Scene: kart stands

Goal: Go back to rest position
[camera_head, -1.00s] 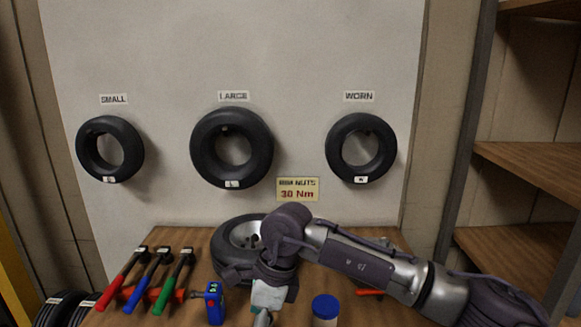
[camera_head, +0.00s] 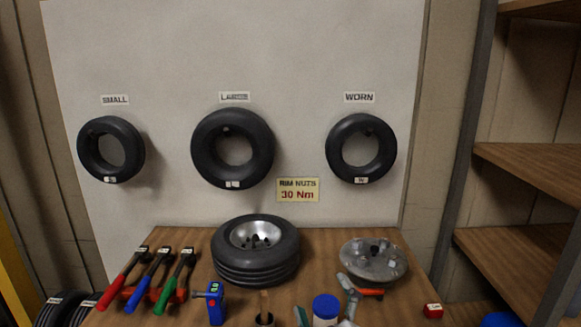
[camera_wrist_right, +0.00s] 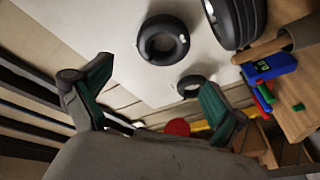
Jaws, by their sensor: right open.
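My right gripper (camera_head: 325,300) shows only in part at the bottom edge of the head view, by the blue-capped jar. In the right wrist view its two green-padded fingers (camera_wrist_right: 155,78) stand wide apart with nothing between them. It is open and empty. Most of its arm is out of the head view. My left gripper is not in view.
The wooden bench (camera_head: 195,240) holds a tyre on a rim (camera_head: 256,268), a metal rim disc (camera_head: 385,265), several coloured-handled tools, a blue device (camera_head: 215,303) and a blue-capped jar (camera_head: 326,310). Three tyres hang on the white panel (camera_head: 290,50). Shelves (camera_head: 525,165) stand right.

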